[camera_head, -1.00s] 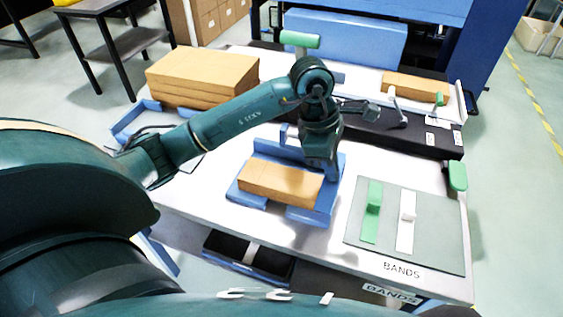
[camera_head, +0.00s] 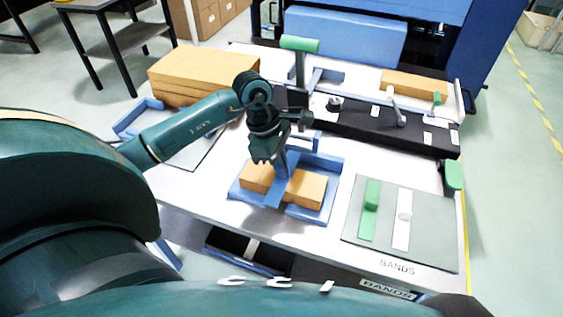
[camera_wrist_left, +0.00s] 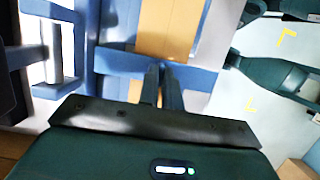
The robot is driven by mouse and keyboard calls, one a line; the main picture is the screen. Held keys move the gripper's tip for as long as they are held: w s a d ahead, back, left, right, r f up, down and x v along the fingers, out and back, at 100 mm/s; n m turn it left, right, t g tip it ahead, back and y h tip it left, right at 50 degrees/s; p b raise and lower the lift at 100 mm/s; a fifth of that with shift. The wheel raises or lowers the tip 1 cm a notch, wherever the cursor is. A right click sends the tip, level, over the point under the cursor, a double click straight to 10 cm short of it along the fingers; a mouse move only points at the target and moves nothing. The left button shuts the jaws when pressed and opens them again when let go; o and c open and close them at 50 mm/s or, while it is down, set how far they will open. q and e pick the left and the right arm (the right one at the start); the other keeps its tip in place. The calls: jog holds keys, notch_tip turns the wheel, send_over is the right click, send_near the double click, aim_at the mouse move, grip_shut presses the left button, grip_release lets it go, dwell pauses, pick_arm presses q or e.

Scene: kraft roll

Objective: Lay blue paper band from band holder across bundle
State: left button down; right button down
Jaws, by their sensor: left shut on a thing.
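The bundle (camera_head: 307,189) is a tan kraft block in a blue cradle (camera_head: 327,208) near the middle of the table. A blue paper band (camera_head: 276,193) runs across its middle, hanging toward its front face. My left gripper (camera_head: 273,164) is above the bundle, shut on the blue band at its upper part. In the left wrist view the bundle (camera_wrist_left: 168,28) shows beyond the shut fingers (camera_wrist_left: 162,85), with the blue band (camera_wrist_left: 128,60) crossing it. The band holder (camera_head: 383,250) is a grey board at right, bearing a green band (camera_head: 370,212) and a white band (camera_head: 403,222). My right gripper is out of view.
A taller stack of tan paper (camera_head: 200,75) stands at the back left. A black strip (camera_head: 360,124) with a lever (camera_head: 396,105) crosses behind the cradle. A green-topped post (camera_head: 300,44) stands behind it. The table between cradle and band holder is clear.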

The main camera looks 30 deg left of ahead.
pick_arm(q)
jog(key=shift+f, duration=0.15)
jog(key=c, duration=1.8)
grip_release()
jog(key=shift+o, duration=1.1)
jog(key=w+b+v, duration=0.1)
jog(key=v, duration=1.1)
jog(key=shift+s, duration=0.5)
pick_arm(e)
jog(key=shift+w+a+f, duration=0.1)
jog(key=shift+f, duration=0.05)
